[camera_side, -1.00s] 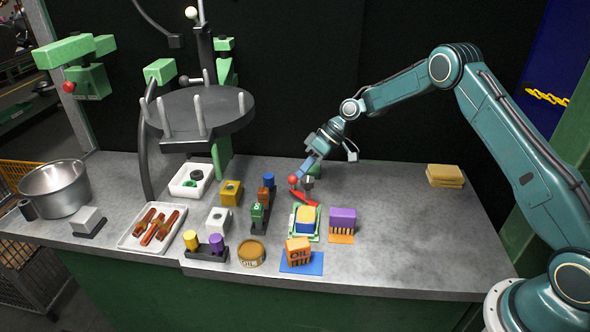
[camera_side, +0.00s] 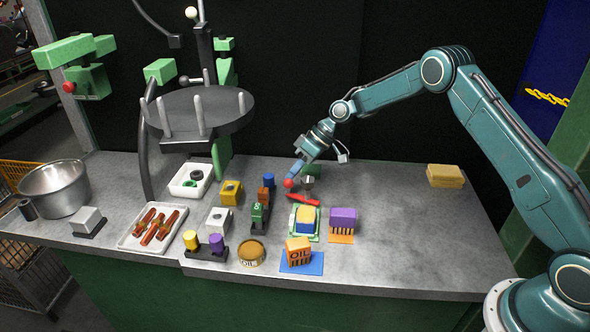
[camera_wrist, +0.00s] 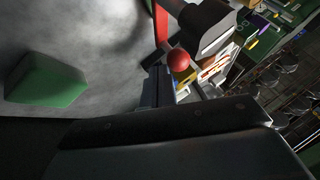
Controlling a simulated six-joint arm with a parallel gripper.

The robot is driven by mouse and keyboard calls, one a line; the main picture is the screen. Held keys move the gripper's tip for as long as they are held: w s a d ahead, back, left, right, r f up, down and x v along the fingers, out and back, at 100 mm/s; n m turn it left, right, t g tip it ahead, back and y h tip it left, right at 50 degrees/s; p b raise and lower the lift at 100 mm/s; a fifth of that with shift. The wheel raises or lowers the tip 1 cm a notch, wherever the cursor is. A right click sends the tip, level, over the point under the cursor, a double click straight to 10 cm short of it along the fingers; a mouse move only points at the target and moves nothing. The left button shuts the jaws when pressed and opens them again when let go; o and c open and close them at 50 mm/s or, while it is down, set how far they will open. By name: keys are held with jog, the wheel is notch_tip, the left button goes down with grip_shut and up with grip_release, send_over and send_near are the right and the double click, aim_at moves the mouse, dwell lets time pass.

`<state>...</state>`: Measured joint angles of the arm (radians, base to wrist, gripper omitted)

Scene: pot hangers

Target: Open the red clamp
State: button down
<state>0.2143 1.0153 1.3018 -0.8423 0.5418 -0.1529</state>
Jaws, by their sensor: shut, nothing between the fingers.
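The red clamp shows as a red bar (camera_side: 303,199) low over the bench, with a red ball (camera_side: 289,183) just above its left end and a grey metal part (camera_side: 308,182) beside it. In the wrist view the red bar (camera_wrist: 161,22) is partly cut off at the top, and the red ball (camera_wrist: 179,60) is near the middle. My gripper (camera_side: 294,177) is shut and empty, with its blue fingers pointing down at the ball. The fingers (camera_wrist: 158,86) show close beside the ball in the wrist view. I cannot tell whether they touch it.
A green block (camera_side: 313,170) stands behind the clamp. A yellow-and-blue block (camera_side: 305,220) and a purple block (camera_side: 342,218) stand in front of it. Several small parts and the white tray (camera_side: 153,228) lie to the left.

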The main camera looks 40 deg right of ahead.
jog(key=shift+w+d, duration=0.1)
dwell(0.3)
jog(key=shift+w+d+f, duration=0.2)
jog(key=shift+w+d, duration=0.3)
jog(key=shift+d, duration=0.15)
jog(key=shift+w+d+f, duration=0.2)
jog(key=shift+w+d, duration=0.25)
jog(key=shift+d, duration=0.2)
jog(key=w+v, duration=0.2)
jog(key=v, duration=0.8)
jog(key=shift+d, duration=0.35)
